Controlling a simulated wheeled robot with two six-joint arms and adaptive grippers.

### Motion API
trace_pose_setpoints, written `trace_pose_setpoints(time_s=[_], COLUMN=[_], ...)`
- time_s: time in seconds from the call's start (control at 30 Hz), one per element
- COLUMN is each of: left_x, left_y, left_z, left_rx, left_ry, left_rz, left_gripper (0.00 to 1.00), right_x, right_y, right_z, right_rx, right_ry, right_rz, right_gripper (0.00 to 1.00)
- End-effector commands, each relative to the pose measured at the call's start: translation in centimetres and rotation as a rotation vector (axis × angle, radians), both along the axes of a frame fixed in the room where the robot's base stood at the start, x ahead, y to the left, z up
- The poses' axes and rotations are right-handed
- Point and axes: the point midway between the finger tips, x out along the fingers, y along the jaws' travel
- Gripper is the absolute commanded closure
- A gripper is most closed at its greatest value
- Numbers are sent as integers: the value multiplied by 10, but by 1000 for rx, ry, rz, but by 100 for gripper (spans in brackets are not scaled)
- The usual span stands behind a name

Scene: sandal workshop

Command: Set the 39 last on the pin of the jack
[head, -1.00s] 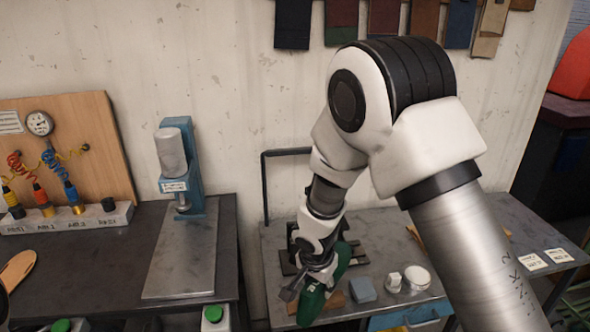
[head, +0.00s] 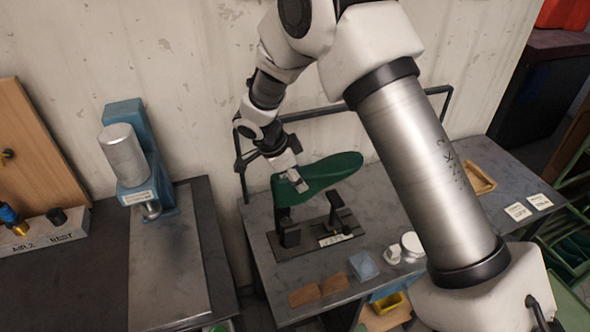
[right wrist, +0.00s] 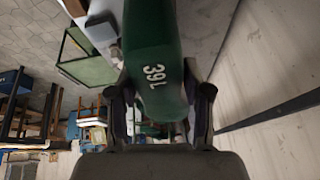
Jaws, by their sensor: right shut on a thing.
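The green last (head: 335,170) is held by my right gripper (head: 294,182) near its heel end, at the left, with the toe pointing right. In the right wrist view the last (right wrist: 152,45) lies between the two fingers (right wrist: 160,112) and shows the mark "39L". The black jack (head: 312,238) stands on the right-hand table below the last, with a post at its left and a shorter one at its right. The left post rises close under the heel. The pin's top is hidden, so I cannot tell whether it touches the last. My left gripper is out of view.
A dark rail (head: 345,110) runs behind the table. A blue press (head: 130,155) stands on the left bench. A wooden tray (head: 480,178) lies farther right.

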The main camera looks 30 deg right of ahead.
Motion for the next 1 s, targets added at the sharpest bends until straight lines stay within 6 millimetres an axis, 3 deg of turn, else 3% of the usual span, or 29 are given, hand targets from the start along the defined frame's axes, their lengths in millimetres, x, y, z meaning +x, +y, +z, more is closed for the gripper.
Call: trace_pose_setpoints(time_s=[0.57, 1.0], left_x=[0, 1], left_y=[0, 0], left_z=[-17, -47], left_rx=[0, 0], left_ry=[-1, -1], left_rz=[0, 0], left_gripper=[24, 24], right_x=[0, 1], right_y=[0, 0], right_z=[-48, -75], right_rx=[1, 0], right_ry=[0, -2], right_rz=[1, 1], right_gripper=[92, 92])
